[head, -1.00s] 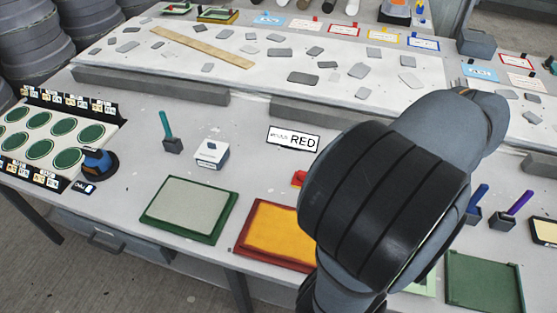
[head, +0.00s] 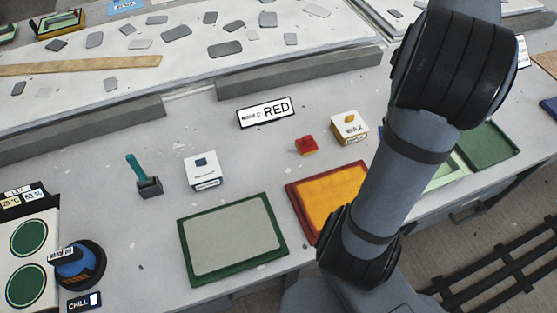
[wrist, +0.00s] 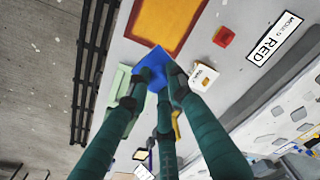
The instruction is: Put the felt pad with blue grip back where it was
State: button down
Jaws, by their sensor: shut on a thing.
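In the wrist view my gripper (wrist: 153,80) has long dark green fingers closed around a flat-sided blue piece (wrist: 158,56), taken to be the felt pad with blue grip. It shows just beyond the fingertips. The fingers cover much of it, and I cannot make out its felt face. It appears over the table close to the orange panel (wrist: 168,20). In the head view my arm hides the gripper; only a sliver of blue shows beside the arm. The place where the pad was cannot be made out.
In the head view a red block (head: 306,145) and a white wax box (head: 349,127) stand left of my arm.

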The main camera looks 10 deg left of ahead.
jog(key=w+a+f+n+b, duration=0.2)
jog(key=w+a+f, duration=0.4)
jog(key=w+a, duration=0.4)
jog(key=w+a+f+n, duration=0.1)
jog(key=w+a+f, duration=0.1)
jog(key=a+f, duration=0.2)
jog(key=w+a+f+n+g+b, duration=0.1)
jog(key=a+f, duration=0.3)
jog(key=a, duration=0.5)
jog(key=shift+w+a+f, duration=0.3)
jog(key=shift+w, duration=0.55)
